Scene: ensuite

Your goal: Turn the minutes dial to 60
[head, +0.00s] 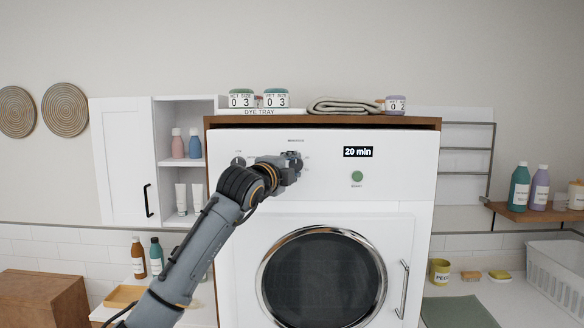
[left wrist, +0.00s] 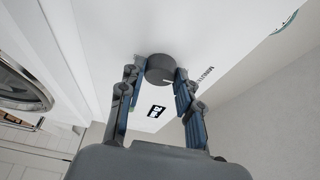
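The minutes dial is a dark grey round knob (left wrist: 160,69) on the white front panel of the machine (head: 395,185). In the left wrist view it sits between the two fingertips of my left gripper (left wrist: 160,76), which appear to press on its sides. In the head view my left gripper (head: 292,163) is at the panel and hides the dial. The display (head: 358,152) reads "20 min". A green round start button (head: 357,176) is below it. Another small dial (head: 238,162) is at the panel's left. My right gripper is not in view.
The machine's round glass door (head: 321,278) is shut below the panel, with a handle (head: 403,288) at its right. Jars (head: 241,98) and a folded towel (head: 344,105) lie on top. A white cabinet (head: 124,160) stands left; a shelf with bottles (head: 520,186) is right.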

